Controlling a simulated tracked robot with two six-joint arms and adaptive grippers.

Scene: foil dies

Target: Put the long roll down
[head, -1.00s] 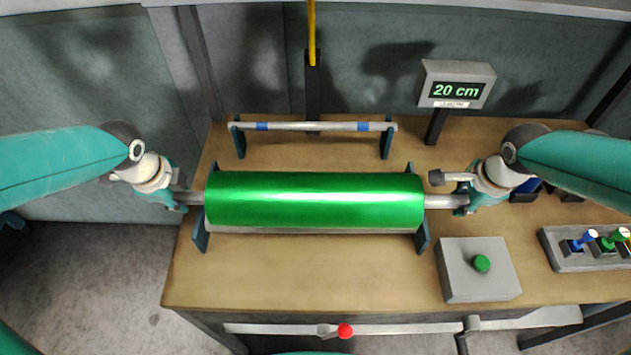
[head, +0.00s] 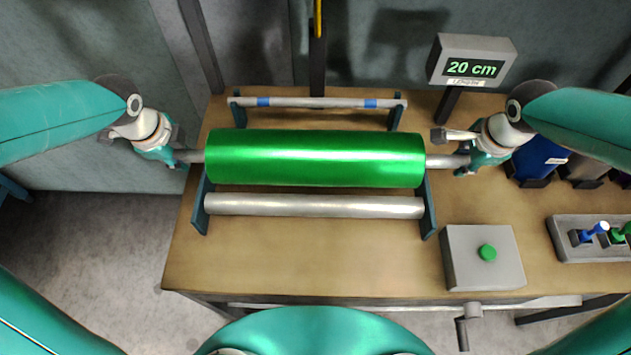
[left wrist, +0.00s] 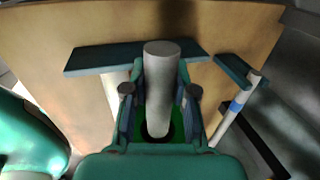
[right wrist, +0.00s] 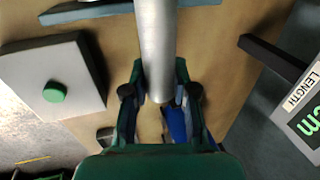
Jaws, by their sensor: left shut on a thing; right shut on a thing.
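The long green foil roll (head: 315,158) lies level across the middle of the head view, with a grey core sticking out at both ends. My left gripper (head: 184,157) is shut on the core's left end, which also shows in the left wrist view (left wrist: 160,85). My right gripper (head: 463,161) is shut on the core's right end, also seen in the right wrist view (right wrist: 157,45). The roll is over or just behind the two-plate stand with a silver roller (head: 315,206). I cannot tell whether it touches the stand.
Behind the roll is a rack with a thin bar with blue bands (head: 315,103). A length display (head: 472,62) reads 20 cm. A grey box with a green button (head: 487,253) and a switch panel (head: 590,250) are at right. The bench front (head: 330,265) is clear.

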